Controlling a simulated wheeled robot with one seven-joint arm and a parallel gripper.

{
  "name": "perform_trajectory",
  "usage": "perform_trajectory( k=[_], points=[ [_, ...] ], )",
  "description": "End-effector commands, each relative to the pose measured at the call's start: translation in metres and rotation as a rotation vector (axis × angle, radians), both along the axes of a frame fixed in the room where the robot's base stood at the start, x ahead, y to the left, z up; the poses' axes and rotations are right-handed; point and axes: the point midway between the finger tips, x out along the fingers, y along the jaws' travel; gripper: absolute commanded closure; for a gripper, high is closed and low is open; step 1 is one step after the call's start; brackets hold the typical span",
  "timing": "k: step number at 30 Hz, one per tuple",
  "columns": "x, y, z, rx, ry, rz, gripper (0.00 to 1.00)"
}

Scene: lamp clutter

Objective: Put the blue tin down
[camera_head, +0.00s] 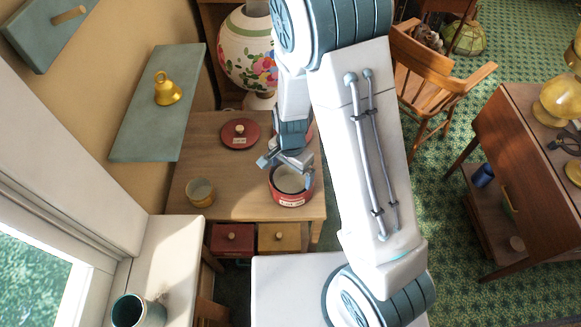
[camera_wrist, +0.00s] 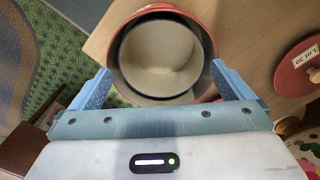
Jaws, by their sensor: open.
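A red pot (camera_head: 291,199) with a white label stands on the wooden table under my gripper (camera_head: 288,172). In the wrist view the red pot (camera_wrist: 207,42) surrounds a round dark blue-grey rim (camera_wrist: 118,62) with a cream inside. My gripper (camera_wrist: 160,85) is open, with one finger at each side of the round opening; contact is unclear. A small blue vessel (camera_head: 482,175) also sits on the lower shelf of the brown table at right.
A teal cup (camera_head: 128,311) stands on the windowsill. The table's middle has bare room.

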Motion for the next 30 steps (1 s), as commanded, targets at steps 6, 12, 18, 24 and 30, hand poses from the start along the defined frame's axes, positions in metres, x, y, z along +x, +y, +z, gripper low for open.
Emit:
perform_trajectory(
  k=[6,12,18,24,30],
  points=[
    [0.004,0.002,0.046,0.006,-0.013,0.002,0.00],
    [0.004,0.002,0.085,0.006,-0.012,0.000,0.00],
    [0.004,0.002,0.112,0.005,-0.012,0.000,0.00],
    [0.003,0.001,0.122,0.004,-0.009,0.000,0.00],
    [-0.001,-0.010,0.139,0.025,-0.028,0.047,0.00]
  ],
)
